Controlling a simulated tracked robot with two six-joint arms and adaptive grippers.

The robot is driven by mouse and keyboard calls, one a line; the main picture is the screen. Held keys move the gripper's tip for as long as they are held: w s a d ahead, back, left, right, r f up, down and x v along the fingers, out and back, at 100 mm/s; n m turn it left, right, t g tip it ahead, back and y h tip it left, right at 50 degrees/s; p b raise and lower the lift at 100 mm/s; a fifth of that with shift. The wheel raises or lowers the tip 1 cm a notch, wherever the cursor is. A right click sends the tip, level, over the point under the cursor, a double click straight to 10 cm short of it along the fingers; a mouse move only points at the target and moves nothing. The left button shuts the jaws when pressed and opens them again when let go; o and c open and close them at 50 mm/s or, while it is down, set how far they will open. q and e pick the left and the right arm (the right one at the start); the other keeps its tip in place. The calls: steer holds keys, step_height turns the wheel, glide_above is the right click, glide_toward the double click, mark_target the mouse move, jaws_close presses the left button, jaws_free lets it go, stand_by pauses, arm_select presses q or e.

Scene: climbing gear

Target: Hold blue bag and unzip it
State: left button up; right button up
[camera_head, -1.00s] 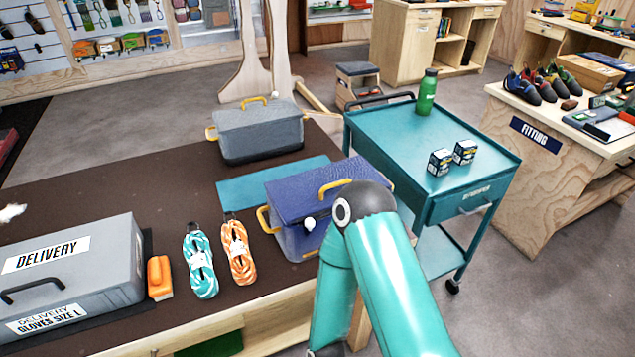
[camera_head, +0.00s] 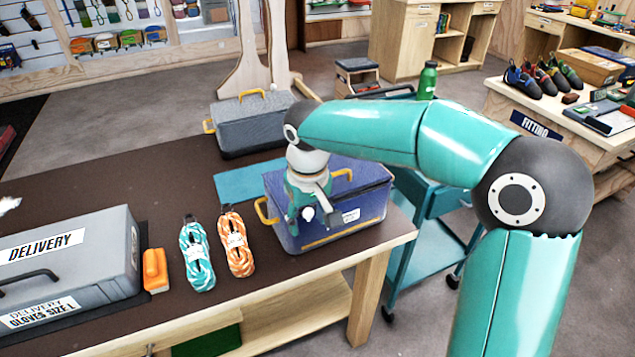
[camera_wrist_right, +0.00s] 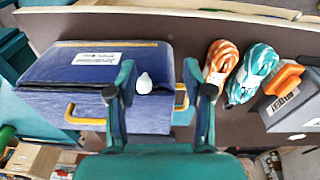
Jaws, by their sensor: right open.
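The blue bag (camera_head: 366,205) sits closed on the brown table, with yellow handles on its top (camera_head: 342,174) and left end (camera_head: 262,211). It fills the left of the right wrist view (camera_wrist_right: 55,100). A white knob-like pull (camera_head: 308,213) shows near the bag's left front and in the wrist view (camera_wrist_right: 144,84). My right gripper (camera_wrist_right: 163,92) is open, pointing down over the bag's left end. The pull appears between its fingers, nearer one; I cannot tell whether they touch. In the head view the right gripper (camera_head: 310,200) hides part of the bag. My left gripper is not in view.
A grey bag (camera_head: 250,122) stands behind on a table edge. Two rope coils, teal (camera_head: 196,258) and orange (camera_head: 236,244), an orange item (camera_head: 155,270) and a grey delivery case (camera_head: 75,262) lie left. A teal cart (camera_head: 432,235) stands right, partly hidden by my arm.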

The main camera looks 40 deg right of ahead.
mark_target(307, 209)
step_height(307, 209, up, 12)
steer(key=s+d+t, duration=0.1)
steer(key=d+t, duration=0.1)
steer(key=t, duration=0.1)
steer(key=x, duration=0.8)
steer(key=b+x, duration=0.1)
steer(key=x, duration=0.7)
steer(key=shift+w+d+f, duration=0.1)
steer(key=shift+d+f, duration=0.15)
jaws_close()
jaws_free()
steer(key=shift+m, duration=0.3)
steer(key=v, duration=1.2)
